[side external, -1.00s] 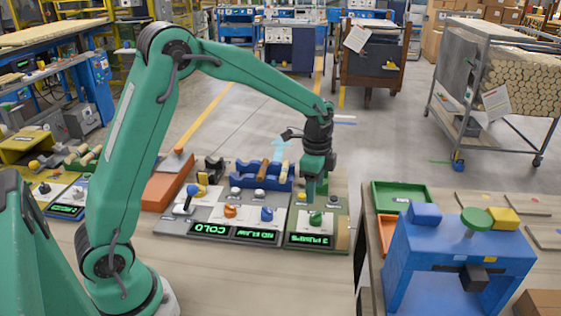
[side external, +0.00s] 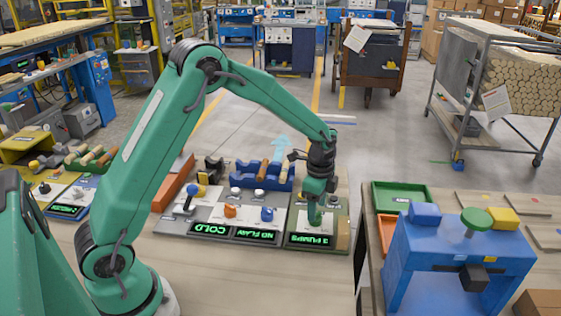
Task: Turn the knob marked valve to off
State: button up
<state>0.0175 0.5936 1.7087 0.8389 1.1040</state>
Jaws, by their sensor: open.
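The control panel (side external: 180,226) lies on the bench with three lit displays: "COLD" (side external: 209,229), one that seems to read "NO FLOW" (side external: 257,235), and "3 PUMPS" (side external: 311,240). A blue-grey lever (side external: 190,197) stands at the left. I cannot read which knob is marked valve.
A blue rack with wooden rods (side external: 260,178) and an orange block (side external: 172,184) stand behind the panel. At the right, a bench holds a green tray (side external: 401,197) and a blue press frame (side external: 410,262). The bench front is clear.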

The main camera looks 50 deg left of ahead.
jog(key=shift+f, duration=1.6)
jog(key=shift+c, duration=0.2)
jog(key=c, duration=0.9)
